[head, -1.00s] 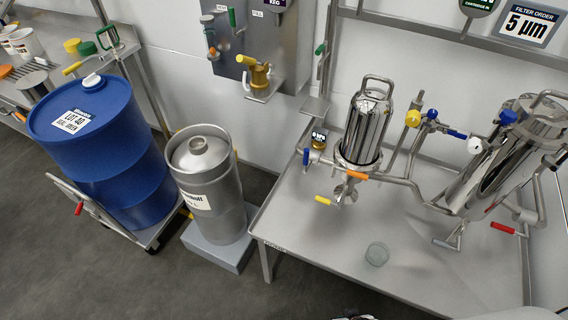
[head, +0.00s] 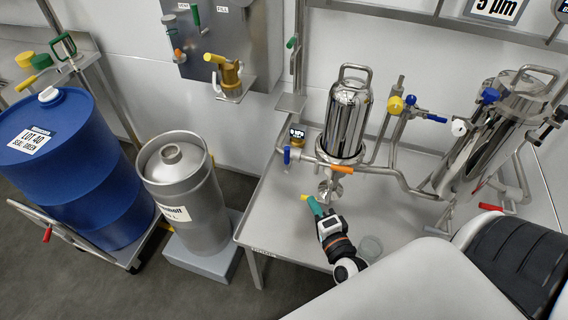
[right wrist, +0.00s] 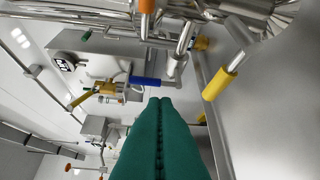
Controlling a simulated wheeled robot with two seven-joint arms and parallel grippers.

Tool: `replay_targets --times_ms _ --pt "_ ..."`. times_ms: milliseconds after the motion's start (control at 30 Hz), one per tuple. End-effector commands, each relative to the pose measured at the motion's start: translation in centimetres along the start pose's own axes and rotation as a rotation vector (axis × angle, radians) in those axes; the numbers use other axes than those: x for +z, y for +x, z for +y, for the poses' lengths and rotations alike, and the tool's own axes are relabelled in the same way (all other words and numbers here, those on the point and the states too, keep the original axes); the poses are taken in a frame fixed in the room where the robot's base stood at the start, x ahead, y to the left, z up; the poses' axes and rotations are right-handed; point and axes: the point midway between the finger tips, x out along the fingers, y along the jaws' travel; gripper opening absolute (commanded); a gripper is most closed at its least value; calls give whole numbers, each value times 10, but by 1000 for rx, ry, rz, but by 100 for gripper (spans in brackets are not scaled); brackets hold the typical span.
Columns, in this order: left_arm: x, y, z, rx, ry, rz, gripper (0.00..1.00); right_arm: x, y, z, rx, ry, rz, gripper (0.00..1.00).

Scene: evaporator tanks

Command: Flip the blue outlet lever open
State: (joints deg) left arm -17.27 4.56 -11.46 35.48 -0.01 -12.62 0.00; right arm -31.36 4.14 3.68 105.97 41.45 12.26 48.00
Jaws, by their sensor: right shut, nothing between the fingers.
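The blue lever (head: 286,155) sits at the left end of the pipe beside the polished steel filter housing (head: 346,122). It points downward in the head view. In the right wrist view the blue lever (right wrist: 146,81) lies roughly horizontal, just beyond the fingertips, with its valve at its right end. My right gripper (head: 312,203) is shut and empty, its green fingers pointing up and left, below and right of the lever. In the right wrist view the fingertips (right wrist: 160,101) appear just under the lever; contact is not visible. My left gripper is not in view.
A yellow lever (right wrist: 219,82) is close right of my fingers. An orange lever (head: 342,169) is on the pipe under the housing. A steel keg (head: 186,205) and blue drum (head: 75,165) stand left of the table.

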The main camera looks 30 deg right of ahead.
Motion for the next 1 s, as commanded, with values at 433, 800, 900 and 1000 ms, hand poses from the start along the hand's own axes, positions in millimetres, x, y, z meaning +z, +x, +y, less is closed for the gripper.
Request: replay_targets --times_ms 433,800,900,1000 --pt "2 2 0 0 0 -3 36 28 -3 12 83 138 -115 0" --pt "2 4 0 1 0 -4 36 31 24 14 87 137 -115 0" --pt "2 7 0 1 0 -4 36 33 45 15 87 138 -115 0" --pt "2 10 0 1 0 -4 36 36 67 17 87 138 -115 0"
